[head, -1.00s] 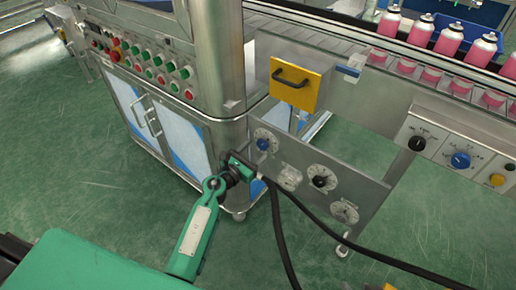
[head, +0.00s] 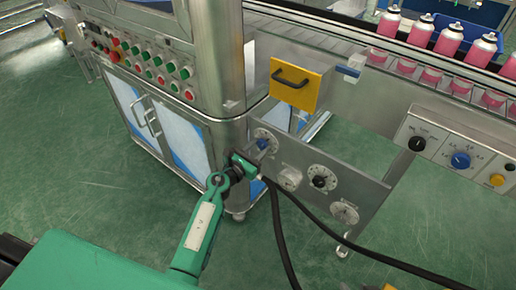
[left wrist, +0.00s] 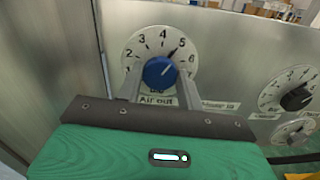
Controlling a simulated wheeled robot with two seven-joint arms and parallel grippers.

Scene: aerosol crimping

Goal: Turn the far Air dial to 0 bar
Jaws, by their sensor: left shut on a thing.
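The far Air dial is a blue knob (head: 263,143) at the left end of the grey panel. The lower numbers are partly hidden. My left gripper (head: 256,152) is at the dial, its two fingers (left wrist: 160,78) on either side of the knob and shut on it. My right gripper is not in view.
Other dials, a black one (head: 319,181) and a pale one (head: 344,212), sit further right on the panel. Black hoses (head: 277,225) hang close by my gripper. A yellow box with a handle (head: 296,86) is above.

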